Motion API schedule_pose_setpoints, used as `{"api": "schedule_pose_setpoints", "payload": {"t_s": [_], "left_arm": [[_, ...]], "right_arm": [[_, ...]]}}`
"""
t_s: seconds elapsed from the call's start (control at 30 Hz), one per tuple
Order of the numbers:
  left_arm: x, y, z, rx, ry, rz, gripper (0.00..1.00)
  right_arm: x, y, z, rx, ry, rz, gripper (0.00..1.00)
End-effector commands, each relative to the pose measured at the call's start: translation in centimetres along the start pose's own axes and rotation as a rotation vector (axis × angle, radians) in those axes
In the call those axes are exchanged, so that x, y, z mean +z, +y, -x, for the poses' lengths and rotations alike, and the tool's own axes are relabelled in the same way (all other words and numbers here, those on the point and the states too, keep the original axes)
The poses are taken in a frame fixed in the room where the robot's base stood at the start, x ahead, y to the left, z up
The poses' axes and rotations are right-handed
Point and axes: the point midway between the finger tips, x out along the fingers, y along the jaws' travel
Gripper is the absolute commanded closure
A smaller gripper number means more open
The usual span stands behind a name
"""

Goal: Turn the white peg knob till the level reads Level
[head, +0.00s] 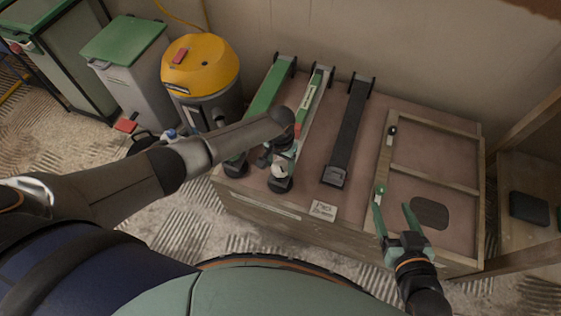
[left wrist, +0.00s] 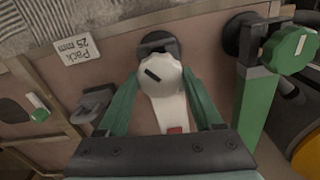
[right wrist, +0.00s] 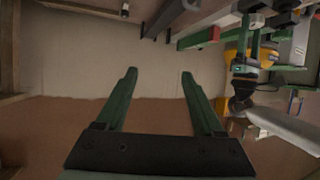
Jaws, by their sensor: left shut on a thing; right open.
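The white peg knob (left wrist: 162,76), with a black bar mark on its face, sits at the near end of the middle, pale beam (head: 312,112); it also shows in the head view (head: 280,171). My left gripper (head: 284,158) has its green fingers on either side of the knob and is shut on it. The arm and gripper partly cover the beam. I cannot make out a level reading. My right gripper (head: 393,200) is open and empty above the front of the wooden frame (head: 435,180); its fingers (right wrist: 157,78) are apart in the right wrist view.
A green beam (head: 266,101) lies left of the middle one and a black beam (head: 350,130) right. A card reading "Pack 25 mm" (left wrist: 77,48) lies near the bench's front edge. A dark oval patch (head: 429,212) is inside the frame. A yellow vacuum (head: 202,66) stands left.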

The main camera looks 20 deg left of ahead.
Motion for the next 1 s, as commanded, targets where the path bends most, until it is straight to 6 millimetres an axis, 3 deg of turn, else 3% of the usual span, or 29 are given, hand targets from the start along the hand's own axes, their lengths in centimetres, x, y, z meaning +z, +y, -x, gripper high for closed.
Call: {"api": "schedule_pose_setpoints", "payload": {"t_s": [0.2, 0.4, 0.97, 1.0], "left_arm": [[0.1, 0.0, 0.1, 0.0, -0.002, -0.109, 0.88], [0.0, 0.0, 0.0, 0.0, 0.0, -0.181, 0.88], [0.0, 0.0, 0.0, -0.001, 0.001, -0.211, 0.88], [0.0, 0.0, 0.0, -0.001, 0.001, -0.211, 0.3]], "right_arm": [[3.5, -0.7, 0.5, -0.014, -0.14, -0.04, 0.3], [5.6, -1.2, 0.9, -0.023, -0.215, -0.06, 0.3], [6.4, -1.4, 1.1, -0.027, -0.248, -0.068, 0.3], [6.4, -1.4, 1.1, -0.027, -0.248, -0.068, 0.3]]}}
